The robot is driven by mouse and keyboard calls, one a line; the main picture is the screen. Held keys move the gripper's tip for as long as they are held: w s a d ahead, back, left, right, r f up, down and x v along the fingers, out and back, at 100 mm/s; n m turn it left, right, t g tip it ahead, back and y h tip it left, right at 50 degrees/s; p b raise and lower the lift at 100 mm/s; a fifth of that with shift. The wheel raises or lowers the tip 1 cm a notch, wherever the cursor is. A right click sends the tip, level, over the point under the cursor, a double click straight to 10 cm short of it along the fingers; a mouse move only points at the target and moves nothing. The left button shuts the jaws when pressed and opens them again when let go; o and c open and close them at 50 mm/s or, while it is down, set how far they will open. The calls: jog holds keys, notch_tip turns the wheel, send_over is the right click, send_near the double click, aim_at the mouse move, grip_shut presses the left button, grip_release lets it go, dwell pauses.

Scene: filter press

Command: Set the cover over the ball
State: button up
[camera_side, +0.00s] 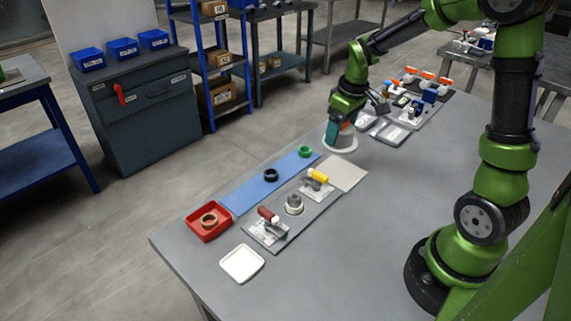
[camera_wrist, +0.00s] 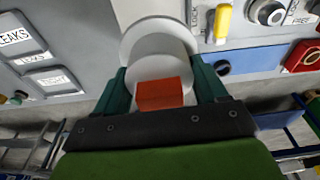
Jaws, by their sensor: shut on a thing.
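The cover is most likely the pale grey-white flanged round piece (camera_side: 341,146) hanging under my gripper (camera_side: 339,132). In the wrist view its wide flange and cylinder (camera_wrist: 158,42) sit between the teal fingers of my gripper (camera_wrist: 160,70), with an orange-red block (camera_wrist: 160,94) at its near end. The fingers are shut on this piece. A grey round seat (camera_side: 294,204) stands on the fixture plate (camera_side: 272,232), left of and nearer than my gripper. It also shows at the wrist view's top right (camera_wrist: 269,12). I cannot make out a separate ball there.
Red-handled (camera_side: 268,215) and yellow-handled (camera_side: 318,176) clamps flank the seat. A blue mat (camera_side: 240,194) holds black and green rings. A red tray (camera_side: 208,231) holds a tan ring. A white tray (camera_side: 242,263) and grey pad (camera_side: 346,174) lie nearby. The table's right front is clear.

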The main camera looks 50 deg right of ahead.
aim_at(293, 197)
jog(key=a+n, duration=0.1)
jog(key=a, duration=0.2)
jog(key=a+n, duration=0.1)
jog(key=a, duration=0.2)
jog(key=w+a+r+n, duration=0.1)
jog(key=a, duration=0.3)
jog(key=shift+w+r+n+y, duration=0.1)
jog(key=shift+n+y, duration=0.3)
jog(key=s+a+n, duration=0.2)
jog(key=a+n, duration=0.3)
jog(key=a, duration=0.3)
jog(key=shift+g, duration=0.3)
jog(key=shift+w+f, duration=0.15)
jog(key=shift+f, duration=4.8)
jog(key=shift+f, duration=0.3)
jog(key=o, duration=1.1)
jog(key=shift+o, duration=0.2)
jog(key=shift+r, duration=0.1)
jog(key=shift+r, duration=3.7)
